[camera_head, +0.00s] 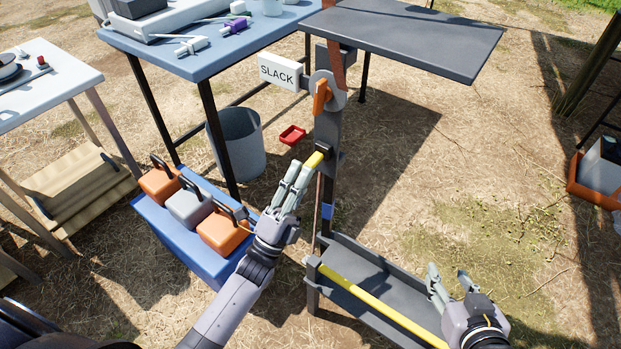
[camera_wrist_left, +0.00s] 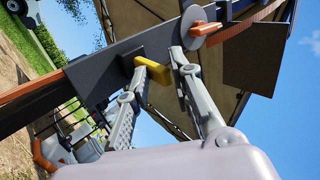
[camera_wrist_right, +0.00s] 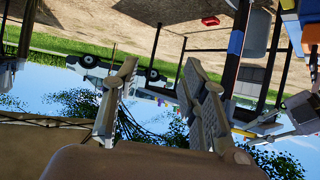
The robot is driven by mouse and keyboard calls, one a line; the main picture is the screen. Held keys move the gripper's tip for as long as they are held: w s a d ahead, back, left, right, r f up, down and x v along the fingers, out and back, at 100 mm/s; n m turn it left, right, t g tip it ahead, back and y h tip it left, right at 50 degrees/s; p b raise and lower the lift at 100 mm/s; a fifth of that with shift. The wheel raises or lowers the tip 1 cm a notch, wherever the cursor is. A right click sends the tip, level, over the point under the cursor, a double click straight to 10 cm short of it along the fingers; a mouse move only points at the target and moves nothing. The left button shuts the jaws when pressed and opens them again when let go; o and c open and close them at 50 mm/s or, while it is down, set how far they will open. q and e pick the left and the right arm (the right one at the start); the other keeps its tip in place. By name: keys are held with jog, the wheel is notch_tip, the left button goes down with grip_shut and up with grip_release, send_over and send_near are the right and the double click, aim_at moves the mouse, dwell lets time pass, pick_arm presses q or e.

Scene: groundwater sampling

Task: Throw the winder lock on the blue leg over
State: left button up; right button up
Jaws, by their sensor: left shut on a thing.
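The leg (camera_head: 329,132) is a dark grey upright post with a blue band (camera_head: 327,211) low on it. A yellow lever (camera_head: 314,160), which looks like the winder lock, sticks out of the post's side. My left gripper (camera_head: 299,170) is shut on the yellow lever; in the left wrist view the lever (camera_wrist_left: 152,90) shows between the fingers, beside the post. Above it are a grey disc with an orange handle (camera_head: 320,97) and a white sign reading SLACK (camera_head: 281,72). My right gripper (camera_head: 447,270) is open and empty at the lower right.
A grey trough with a yellow bar (camera_head: 370,296) runs from the post's foot toward my right gripper. A blue crate (camera_head: 183,232) with lidded boxes, a grey bucket (camera_head: 239,146) and a red tray (camera_head: 291,135) are to the left. A dark shelf (camera_head: 410,32) hangs over the right.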

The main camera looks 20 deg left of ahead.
pick_arm(q)
jog(key=shift+a+r+p, duration=0.1)
jog(key=shift+r+p, duration=0.65)
jog(key=shift+r+g+p, duration=0.15)
jog(key=shift+g+p, duration=0.15)
jog(key=shift+p, duration=0.45)
pick_arm(e)
jog(key=s+d+f+g+h, duration=0.1)
jog(key=s+d+f+g, duration=0.1)
jog(key=s, duration=0.4)
jog(key=s+d+f+g+h, duration=0.1)
jog(key=s+d+f+g, duration=0.1)
jog(key=s+f+g, duration=0.2)
jog(key=shift+s+d+f+g, duration=0.25)
jog(key=shift+s+f+g, duration=0.15)
jog(key=shift+s+g, duration=0.9)
pick_arm(q)
jog(key=o, duration=0.7)
jog(key=shift+s, duration=0.15)
pick_arm(e)
jog(key=shift+s+t, duration=0.3)
pick_arm(q)
jog(key=v, duration=1.2)
jog(key=shift+f, duration=0.25)
